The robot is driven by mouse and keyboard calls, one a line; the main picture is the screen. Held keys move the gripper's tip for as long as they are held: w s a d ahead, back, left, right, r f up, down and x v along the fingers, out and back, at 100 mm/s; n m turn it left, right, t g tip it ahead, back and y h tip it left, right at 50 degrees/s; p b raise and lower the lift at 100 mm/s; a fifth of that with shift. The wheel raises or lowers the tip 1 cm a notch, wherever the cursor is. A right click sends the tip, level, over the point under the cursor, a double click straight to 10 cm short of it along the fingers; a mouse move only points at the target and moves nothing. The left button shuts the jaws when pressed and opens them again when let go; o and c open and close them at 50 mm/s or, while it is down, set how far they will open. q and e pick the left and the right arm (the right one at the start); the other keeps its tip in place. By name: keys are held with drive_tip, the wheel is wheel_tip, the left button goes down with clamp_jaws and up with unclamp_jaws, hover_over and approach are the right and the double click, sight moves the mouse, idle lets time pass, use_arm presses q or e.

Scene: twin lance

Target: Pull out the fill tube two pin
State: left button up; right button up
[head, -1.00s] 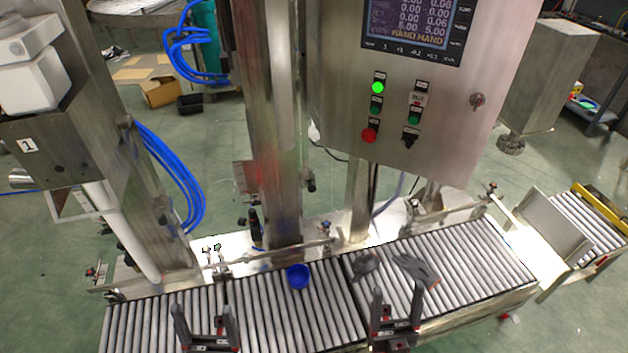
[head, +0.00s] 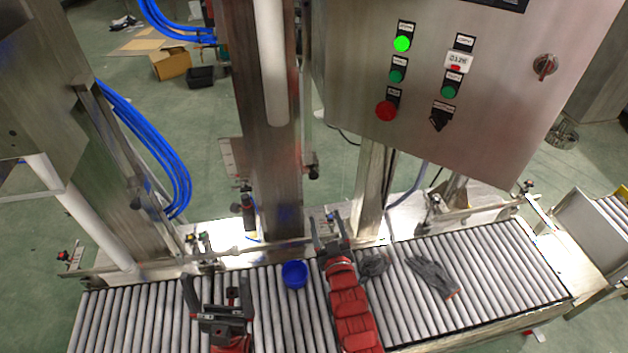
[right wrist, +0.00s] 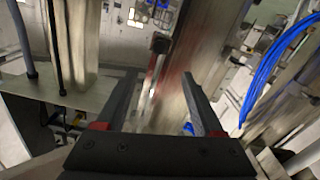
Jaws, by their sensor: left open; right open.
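A white fill tube (head: 270,62) runs down the front of the middle steel column (head: 268,150); another white tube (head: 92,225) hangs at the left. A small dark knob (head: 312,172) sticks out at the middle column's right side. I cannot tell surely whether it is the tube two pin. The right wrist view shows a dark block on a thin rod (right wrist: 160,43) beyond the fingertips. My right gripper (head: 331,228) is open and empty, over the rollers' back edge, below the knob and apart from it. My left gripper (head: 217,285) is open and empty over the rollers at left.
A blue cup (head: 294,274) stands on the roller conveyor (head: 500,270) between my grippers. Dark grey gloves (head: 432,274) lie on the rollers to the right. The control cabinet (head: 480,110) overhangs at upper right. A guide rail (head: 270,248) runs along the back edge.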

sight(314, 178)
drive_tip(key=w+a, duration=0.1)
drive_tip(key=w, duration=0.4)
drive_tip(key=w+a, duration=0.1)
drive_tip(key=w, duration=0.4)
drive_tip(key=w+a, duration=0.1)
drive_tip(key=w, duration=0.4)
drive_tip(key=shift+w, duration=0.4)
drive_tip(key=shift+w+a+r, duration=0.1)
drive_tip(key=shift+w+r, duration=0.05)
drive_tip(key=shift+w, duration=0.2)
clamp_jaws()
